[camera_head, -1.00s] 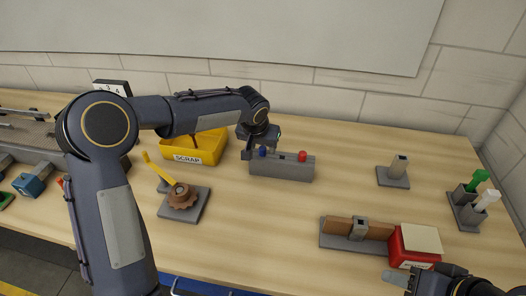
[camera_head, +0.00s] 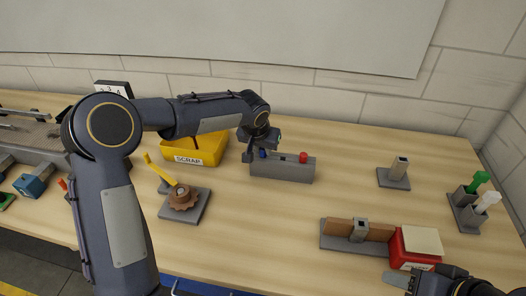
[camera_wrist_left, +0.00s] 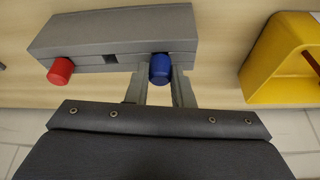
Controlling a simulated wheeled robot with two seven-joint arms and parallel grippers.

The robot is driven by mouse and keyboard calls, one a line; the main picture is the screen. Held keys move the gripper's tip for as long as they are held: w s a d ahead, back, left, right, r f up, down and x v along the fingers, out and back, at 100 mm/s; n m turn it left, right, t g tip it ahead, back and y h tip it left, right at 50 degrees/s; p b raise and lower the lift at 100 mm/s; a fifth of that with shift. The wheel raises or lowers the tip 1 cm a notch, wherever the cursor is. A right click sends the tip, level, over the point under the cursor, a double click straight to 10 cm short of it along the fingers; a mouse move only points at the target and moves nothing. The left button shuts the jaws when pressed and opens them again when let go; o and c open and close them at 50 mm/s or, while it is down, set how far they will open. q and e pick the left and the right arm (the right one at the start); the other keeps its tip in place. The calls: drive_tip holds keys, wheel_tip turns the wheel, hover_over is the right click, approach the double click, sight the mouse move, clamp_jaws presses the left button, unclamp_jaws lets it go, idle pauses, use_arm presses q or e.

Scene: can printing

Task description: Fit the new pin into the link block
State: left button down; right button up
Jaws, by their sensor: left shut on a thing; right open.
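A grey rack (camera_head: 283,172) on the table holds a blue-headed pin (camera_head: 262,154) and a red-headed pin (camera_head: 304,157). In the left wrist view a square hole lies between the blue pin (camera_wrist_left: 160,69) and the red pin (camera_wrist_left: 60,71). My left gripper (camera_head: 255,152) is at the rack, its fingers (camera_wrist_left: 160,88) on both sides of the blue pin and shut on it. My right gripper (camera_head: 398,280) is open, partly in view at the bottom right. A grey block (camera_head: 358,230) with a square hole sits between brown pieces in a fixture; I cannot tell whether it is the link block.
A yellow scrap bin (camera_head: 208,150) stands left of the rack. A red box (camera_head: 414,247), a grey post on a base (camera_head: 396,174) and a holder with green and white items (camera_head: 470,205) stand right. The table's middle is clear.

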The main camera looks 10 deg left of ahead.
use_arm(q)
wheel_tip(320, 180, up, 17)
drive_tip(key=p, duration=0.5)
drive_tip(key=shift+r+p, duration=0.15)
drive_tip(key=shift+p, duration=0.15)
idle(0.6)
drive_tip(key=shift+s, duration=0.1)
